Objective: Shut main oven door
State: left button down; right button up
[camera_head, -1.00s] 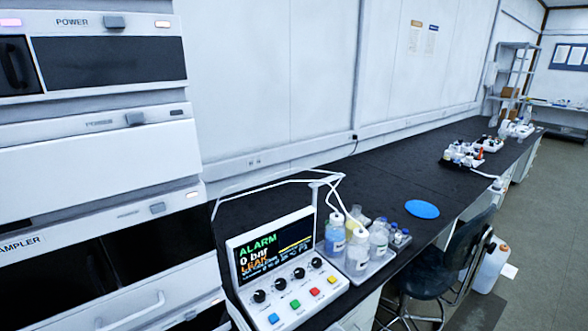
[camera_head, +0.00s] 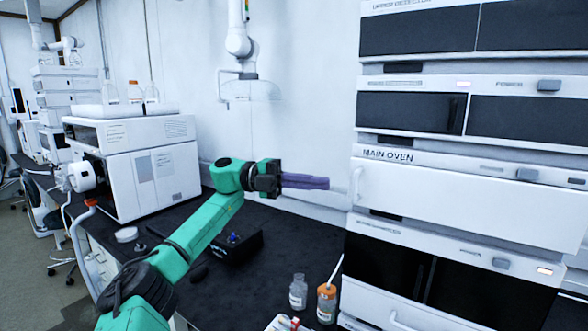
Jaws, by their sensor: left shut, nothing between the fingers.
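The main oven is the unit labelled MAIN OVEN (camera_head: 388,155) in the instrument stack at the right of the head view. Its plain white door (camera_head: 470,204) has a pale handle (camera_head: 357,187) near its left edge. My left gripper (camera_head: 326,183), on a green arm, has purple fingers that are shut and empty. They point right, toward the handle side of the door, and appear a little left of it in the picture. My right gripper is out of view.
A glass bottle (camera_head: 298,291) and an orange-capped bottle (camera_head: 326,303) stand on the black bench near the stack's lower left. A black box (camera_head: 236,246) sits behind my arm. A large white instrument (camera_head: 146,165) stands at left. A jointed extraction arm (camera_head: 240,45) hangs on the wall.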

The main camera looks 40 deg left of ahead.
pick_arm(q)
jog(key=w+a+p, duration=0.3)
jog(key=a+p, duration=0.1)
jog(key=a, duration=0.2)
jog(key=shift+w+a+f, duration=0.25)
jog(key=shift+w+a, duration=0.1)
jog(key=shift+a, duration=0.05)
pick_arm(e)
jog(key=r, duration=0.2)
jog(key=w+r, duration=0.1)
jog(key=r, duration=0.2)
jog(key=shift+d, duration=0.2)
pick_arm(q)
jog(key=shift+s, duration=0.15)
